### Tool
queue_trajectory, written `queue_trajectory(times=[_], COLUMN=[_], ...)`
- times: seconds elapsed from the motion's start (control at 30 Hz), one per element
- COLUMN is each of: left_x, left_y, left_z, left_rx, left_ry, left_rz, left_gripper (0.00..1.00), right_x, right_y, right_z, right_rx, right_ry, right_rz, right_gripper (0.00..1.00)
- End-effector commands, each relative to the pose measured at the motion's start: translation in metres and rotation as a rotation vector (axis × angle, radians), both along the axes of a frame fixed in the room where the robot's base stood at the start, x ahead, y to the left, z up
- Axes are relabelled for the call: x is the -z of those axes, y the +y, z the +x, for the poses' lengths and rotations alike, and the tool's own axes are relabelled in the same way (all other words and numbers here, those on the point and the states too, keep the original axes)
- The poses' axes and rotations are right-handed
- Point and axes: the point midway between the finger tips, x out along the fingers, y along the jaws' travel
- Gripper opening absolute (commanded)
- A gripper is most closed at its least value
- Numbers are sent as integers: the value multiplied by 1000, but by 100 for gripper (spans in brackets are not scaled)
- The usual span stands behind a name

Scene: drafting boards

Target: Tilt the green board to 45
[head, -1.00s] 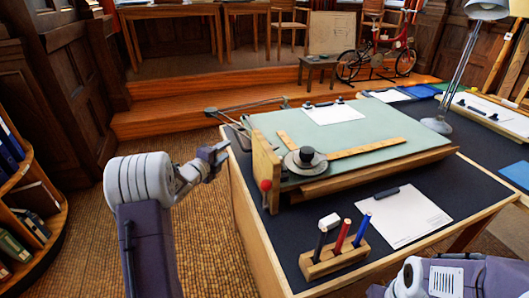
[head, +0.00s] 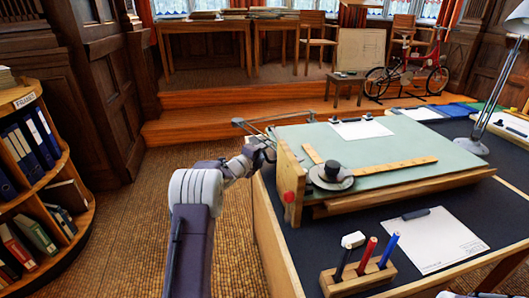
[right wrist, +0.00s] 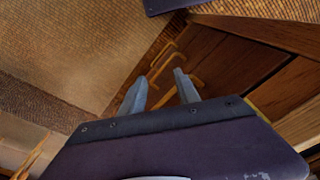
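The green board (head: 400,150) lies at a low tilt on the dark-topped desk. A wooden panel with a red knob (head: 289,197) is at its left end. A wooden rule (head: 395,166) and a grey disc with a black knob (head: 331,176) rest on the board, with a paper clipped at its back edge. My left gripper (head: 264,150) is close to the board's back left corner, above the red knob; contact and finger opening cannot be made out. My right gripper (right wrist: 161,88) is open and empty in the right wrist view, its fingers apart.
A pen block (head: 358,279) with pens and a clipped paper (head: 433,240) lie on the desk in front of the board. A desk lamp (head: 473,147) stands to the right. A bookshelf (head: 75,238) is at the left; carpet between it and the desk is clear.

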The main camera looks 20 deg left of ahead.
Motion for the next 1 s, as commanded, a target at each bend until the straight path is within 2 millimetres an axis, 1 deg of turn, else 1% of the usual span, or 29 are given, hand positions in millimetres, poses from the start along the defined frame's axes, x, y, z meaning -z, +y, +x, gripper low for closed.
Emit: queue_trajectory(times=[0.03,0.07,0.1,0.17,1.0], left_x=[0,0,0,0,0], left_y=[0,0,0,0,0], left_z=[0,0,0,0,0], left_rx=[0,0,0,0,0], left_ry=[0,0,0,0,1], left_rz=[0,0,0,0,-1], left_gripper=[36,27,16,0,0], right_x=[0,0,0,0,0], right_y=[0,0,0,0,0], right_z=[0,0,0,0,0], right_rx=[0,0,0,0,0], right_ry=[0,0,0,0,0], right_rz=[0,0,0,0,0], right_gripper=[38,38,38,38,38])
